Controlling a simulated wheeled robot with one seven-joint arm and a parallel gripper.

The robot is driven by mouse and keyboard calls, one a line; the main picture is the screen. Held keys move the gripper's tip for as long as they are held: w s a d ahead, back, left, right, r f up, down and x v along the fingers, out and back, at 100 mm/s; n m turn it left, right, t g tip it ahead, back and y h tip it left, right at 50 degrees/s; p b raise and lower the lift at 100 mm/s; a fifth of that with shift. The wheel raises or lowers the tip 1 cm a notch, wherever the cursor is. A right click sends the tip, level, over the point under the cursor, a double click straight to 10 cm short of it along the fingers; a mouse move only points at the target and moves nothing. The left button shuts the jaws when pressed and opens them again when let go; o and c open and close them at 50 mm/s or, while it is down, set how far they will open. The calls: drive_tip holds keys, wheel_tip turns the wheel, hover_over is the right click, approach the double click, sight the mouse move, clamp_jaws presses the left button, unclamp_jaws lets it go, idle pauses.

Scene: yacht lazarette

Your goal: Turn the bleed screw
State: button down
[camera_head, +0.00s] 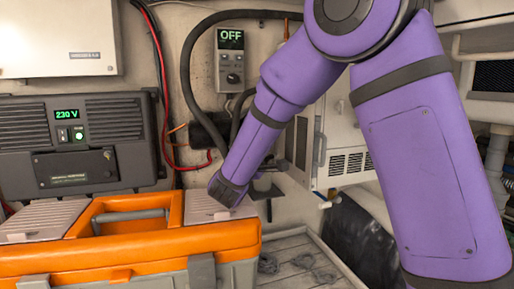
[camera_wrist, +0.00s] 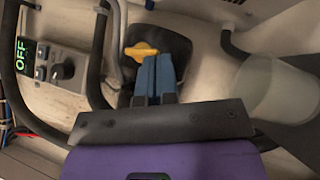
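A yellow wing-shaped piece (camera_wrist: 141,51), which looks like the bleed screw, sits in front of a dark round-cornered part in the wrist view. My gripper (camera_wrist: 156,60) has two blue fingers lying side by side with almost no gap between them. Their tips are just below and right of the yellow piece, which is not seen between them. I cannot tell whether they touch it. In the head view my arm reaches down behind the orange toolbox; the fingers and the yellow piece are hidden there.
An orange toolbox (camera_head: 150,262) stands in front. A control box reading OFF (camera_head: 230,58) is on the wall, with dark hoses (camera_head: 188,75) around it. A power unit reading 230 V (camera_head: 80,140) is at left. In the wrist view a pale cylinder (camera_wrist: 275,90) is at right.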

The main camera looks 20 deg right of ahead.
drive_tip(key=shift+d+f, duration=0.3)
drive_tip(key=shift+d, duration=0.4)
idle(0.7)
drive_tip(key=shift+d, duration=0.55)
drive_tip(key=shift+a, duration=0.1)
idle(1.1)
